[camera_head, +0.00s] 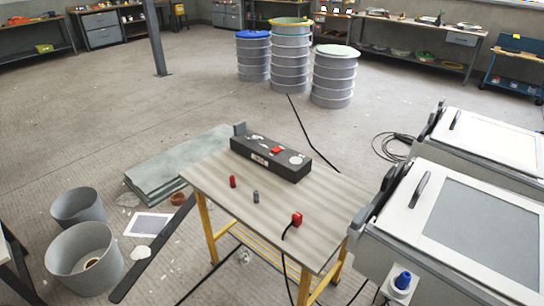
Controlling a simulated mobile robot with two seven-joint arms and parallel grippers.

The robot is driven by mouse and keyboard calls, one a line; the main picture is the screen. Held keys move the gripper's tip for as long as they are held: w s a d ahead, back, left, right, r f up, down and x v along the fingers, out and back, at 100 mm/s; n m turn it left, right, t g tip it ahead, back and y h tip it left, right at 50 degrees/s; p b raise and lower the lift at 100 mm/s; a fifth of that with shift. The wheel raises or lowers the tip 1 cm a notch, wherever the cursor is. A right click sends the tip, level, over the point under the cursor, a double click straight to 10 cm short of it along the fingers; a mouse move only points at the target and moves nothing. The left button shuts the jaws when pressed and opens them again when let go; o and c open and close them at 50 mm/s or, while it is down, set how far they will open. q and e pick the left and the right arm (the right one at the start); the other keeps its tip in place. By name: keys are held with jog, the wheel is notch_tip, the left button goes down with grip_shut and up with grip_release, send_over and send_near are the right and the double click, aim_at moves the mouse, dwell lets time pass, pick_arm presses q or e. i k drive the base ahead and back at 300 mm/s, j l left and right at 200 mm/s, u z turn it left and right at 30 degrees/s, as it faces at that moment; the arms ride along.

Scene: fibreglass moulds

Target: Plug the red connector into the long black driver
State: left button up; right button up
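The long black driver (271,160) lies along the back of the small wooden-topped table (330,195). It has a red part and pale round parts on its top, and a white label on its front side. The red connector (297,219) sits near the front right of the table top, apart from the driver. A black cable runs from it over the table's front edge. Neither of my grippers is in view.
A red cylinder (232,181) and a dark grey one (255,196) stand on the table. White-and-grey machines (482,230) stand close at right, with a blue plug (403,280) in front. Grey buckets (84,250) and a long dark bar (150,252) are at left.

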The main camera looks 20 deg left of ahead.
aim_at(291, 165)
jog(key=j+z, duration=0.2)
jog(key=z, duration=0.2)
jog(key=j+z, duration=0.25)
jog(key=z, duration=0.15)
jog(key=j+z, duration=0.2)
jog(key=z, duration=0.2)
jog(key=j+z, duration=0.2)
jog(key=j, duration=0.25)
jog(key=k+j+z, duration=0.2)
jog(key=j, duration=0.25)
jog(key=k+j, duration=0.1)
jog(key=j, duration=0.25)
jog(key=k+j, duration=0.1)
jog(key=j, duration=0.25)
jog(key=k+j, duration=0.1)
jog(key=j, duration=0.25)
jog(key=k+j, duration=0.1)
jog(key=j, duration=0.3)
jog(key=z, duration=0.05)
